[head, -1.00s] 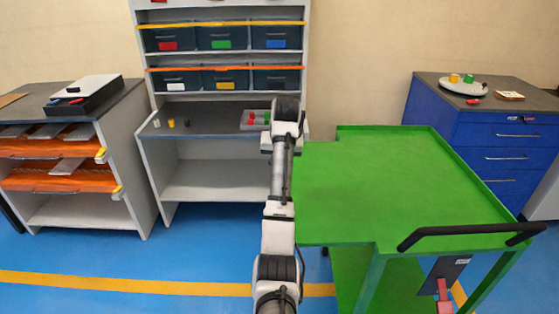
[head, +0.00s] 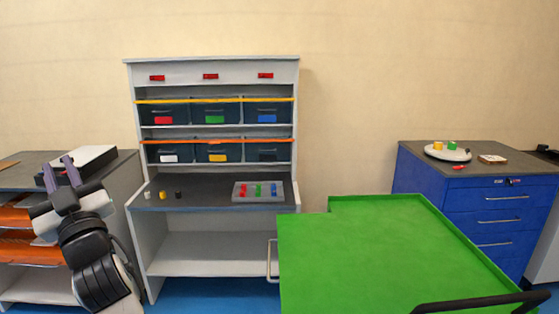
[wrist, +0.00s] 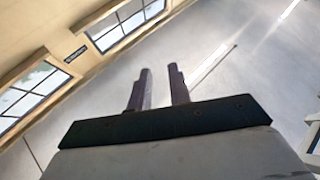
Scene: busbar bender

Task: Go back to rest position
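My gripper (head: 72,172) is raised at the left of the head view, in front of the left workbench (head: 125,172). Its two fingers point up and stand apart with nothing between them. In the wrist view my gripper (wrist: 160,88) shows the same gap, with only the ceiling and windows behind it. It touches nothing that I can see.
A grey shelf unit (head: 215,72) with bins stands at the centre back, a tray of coloured pieces (head: 238,196) on its worktop. A green cart (head: 370,255) stands at front right. A blue drawer cabinet (head: 480,205) is behind it. A black-and-white box (head: 95,158) lies behind my gripper.

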